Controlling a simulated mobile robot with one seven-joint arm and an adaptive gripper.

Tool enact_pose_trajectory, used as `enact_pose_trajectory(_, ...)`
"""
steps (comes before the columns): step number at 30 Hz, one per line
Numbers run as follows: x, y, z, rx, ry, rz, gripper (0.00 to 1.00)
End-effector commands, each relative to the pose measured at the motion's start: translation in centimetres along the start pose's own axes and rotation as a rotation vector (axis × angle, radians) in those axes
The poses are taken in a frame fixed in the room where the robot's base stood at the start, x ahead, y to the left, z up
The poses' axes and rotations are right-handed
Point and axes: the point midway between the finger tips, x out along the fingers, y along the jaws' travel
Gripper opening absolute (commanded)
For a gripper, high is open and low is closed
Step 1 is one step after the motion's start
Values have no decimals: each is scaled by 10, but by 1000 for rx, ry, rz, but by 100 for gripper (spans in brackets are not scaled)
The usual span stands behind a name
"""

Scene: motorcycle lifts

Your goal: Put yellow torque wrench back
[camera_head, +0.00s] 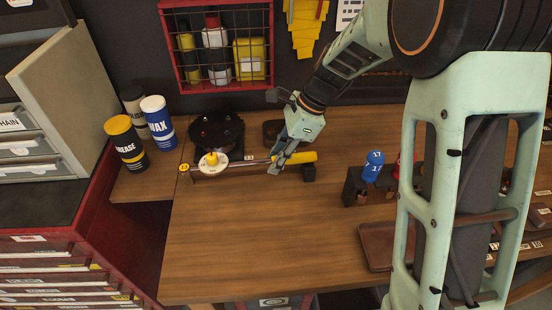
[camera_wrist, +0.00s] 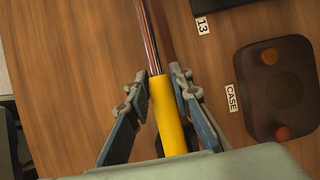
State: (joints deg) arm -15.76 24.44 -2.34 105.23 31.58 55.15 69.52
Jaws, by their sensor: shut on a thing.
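The yellow torque wrench shows its yellow handle (camera_head: 303,157) near the back of the wooden workbench, with its metal shaft running left. In the wrist view the yellow handle (camera_wrist: 168,110) lies between the two fingers, and the shaft runs away toward the top. My gripper (camera_head: 279,163) is shut on the wrench where handle and shaft meet. A low holder with a dark end block (camera_head: 309,173) is just below the wrench. I cannot tell whether the wrench touches it. The wrench's far end is hard to make out near a white disc with a yellow knob (camera_head: 212,161).
A dark round carousel (camera_head: 216,131) stands just behind. Grease (camera_head: 126,143) and wax (camera_head: 158,122) cans are at the left. A blue socket (camera_head: 374,166) on a dark stand is at the right. A dark case (camera_wrist: 277,90) lies beside the wrench. The front middle of the bench is clear.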

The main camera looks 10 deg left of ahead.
Motion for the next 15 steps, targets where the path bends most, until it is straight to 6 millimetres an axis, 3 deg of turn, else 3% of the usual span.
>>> enact_pose_trajectory(15, -3, 0, 1, 0, 2, 1, 0)
